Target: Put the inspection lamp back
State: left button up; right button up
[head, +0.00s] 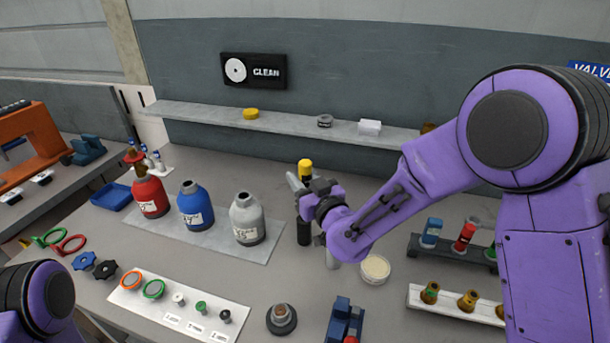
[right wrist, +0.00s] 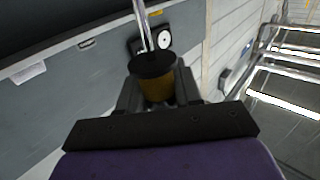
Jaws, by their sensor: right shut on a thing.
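My right gripper (head: 312,198) is shut on the inspection lamp, above the middle of the bench. In the right wrist view the lamp (right wrist: 157,88) shows an amber body between the fingers and a black round end, with a thin shiny rod in front of it. In the head view a yellow top (head: 305,168) and a black lower part (head: 303,231) show right at the gripper. Whether these belong to the held lamp I cannot tell, as the fingers cover the part between. My left gripper is out of view; only a purple left arm link shows at lower left.
Red (head: 149,194), blue (head: 195,206) and grey (head: 246,220) bottles stand left of the gripper. A round pale dish (head: 375,268) lies close to its right. A dark round holder (head: 281,319) and a blue fixture (head: 344,322) are in front. A shelf (head: 285,123) runs behind.

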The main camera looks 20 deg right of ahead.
jog(key=w+f, duration=0.1)
jog(key=w, duration=0.1)
jog(key=w+f, duration=0.1)
jog(key=shift+w+d+f, duration=0.1)
jog(key=shift+w, duration=0.3)
grip_shut()
jog(key=shift+s+r, duration=0.3)
jog(key=shift+s, duration=0.25)
jog(key=shift+s+r, duration=0.25)
jog(key=shift+s, duration=0.25)
jog(key=shift+b, duration=0.55)
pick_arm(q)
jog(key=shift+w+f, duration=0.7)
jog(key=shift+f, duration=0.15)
pick_arm(e)
jog(key=shift+w+f, duration=0.1)
jog(key=shift+w, duration=0.1)
